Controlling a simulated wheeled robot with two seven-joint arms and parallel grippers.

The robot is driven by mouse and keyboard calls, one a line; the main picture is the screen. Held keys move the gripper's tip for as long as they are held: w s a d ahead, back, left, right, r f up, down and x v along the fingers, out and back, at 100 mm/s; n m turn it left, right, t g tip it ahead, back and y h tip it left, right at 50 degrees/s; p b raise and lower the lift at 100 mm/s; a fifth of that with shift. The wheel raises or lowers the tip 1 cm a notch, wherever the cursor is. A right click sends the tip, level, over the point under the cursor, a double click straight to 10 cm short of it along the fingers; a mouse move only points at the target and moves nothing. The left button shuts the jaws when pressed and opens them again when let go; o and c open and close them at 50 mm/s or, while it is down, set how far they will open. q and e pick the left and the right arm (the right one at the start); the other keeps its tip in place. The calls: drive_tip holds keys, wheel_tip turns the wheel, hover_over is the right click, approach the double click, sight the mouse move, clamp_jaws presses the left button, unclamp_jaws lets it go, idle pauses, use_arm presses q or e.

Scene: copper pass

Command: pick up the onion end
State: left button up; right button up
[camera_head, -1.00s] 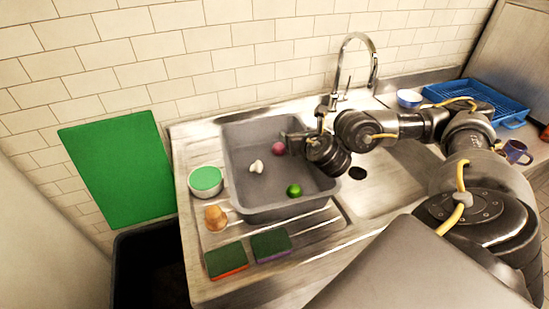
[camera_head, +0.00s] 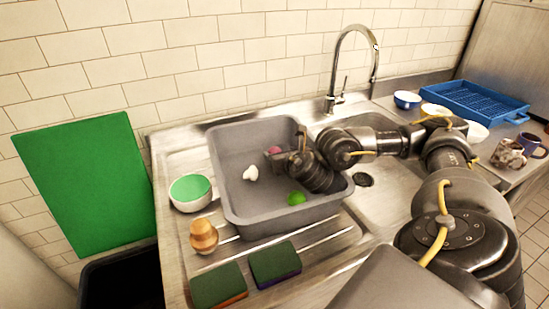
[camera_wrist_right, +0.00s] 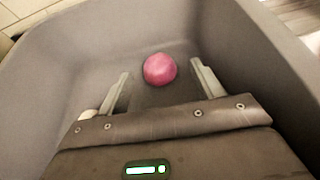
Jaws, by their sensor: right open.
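The onion end, a round pink-red piece (camera_head: 274,149), lies in the grey tub (camera_head: 232,211) near its back wall, partly hidden by my right gripper. In the right wrist view the onion end (camera_wrist_right: 159,69) sits on the tub floor, in line with the gap between the fingers and just past their tips. My right gripper (camera_wrist_right: 161,84) is open and empty, low inside the tub. It also shows in the head view (camera_head: 273,157). My left gripper is out of view.
The tub also holds a white scrap (camera_head: 250,174) and a green piece (camera_head: 297,198). Left of it stand a green-filled bowl (camera_head: 190,188) and an orange-brown item (camera_head: 203,236). Two sponges (camera_head: 275,263) lie in front. The tap (camera_head: 345,62) rises behind.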

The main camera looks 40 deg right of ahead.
sight(277, 151)
drive_tip(key=b+x, duration=0.2)
drive_tip(key=x, duration=0.1)
drive_tip(key=shift+s+d+f, duration=0.1)
drive_tip(key=shift+s+f, duration=0.05)
drive_tip(key=shift+f, duration=0.05)
drive_tip(key=shift+w+d+f+b, duration=0.35)
drive_tip(key=shift+w+d+b, duration=0.1)
drive_tip(key=shift+b, duration=0.15)
drive_tip(key=shift+w+f, duration=0.15)
drive_tip(key=shift+w, duration=0.2)
drive_tip(key=shift+w+a+r, duration=0.35)
drive_tip(key=shift+w+a, duration=0.15)
drive_tip(key=shift+a, duration=0.05)
drive_tip(key=shift+s+r, duration=0.1)
drive_tip(key=shift+s+d, duration=0.15)
drive_tip(key=shift+d, duration=0.15)
drive_tip(key=shift+c, duration=0.5)
drive_tip(key=shift+d, duration=0.15)
drive_tip(key=shift+c, duration=1.2)
drive_tip(key=shift+a, duration=0.3)
drive_tip(key=c, duration=0.7)
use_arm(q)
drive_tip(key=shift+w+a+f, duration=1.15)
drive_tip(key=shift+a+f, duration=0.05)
use_arm(e)
drive_tip(key=shift+d, duration=0.15)
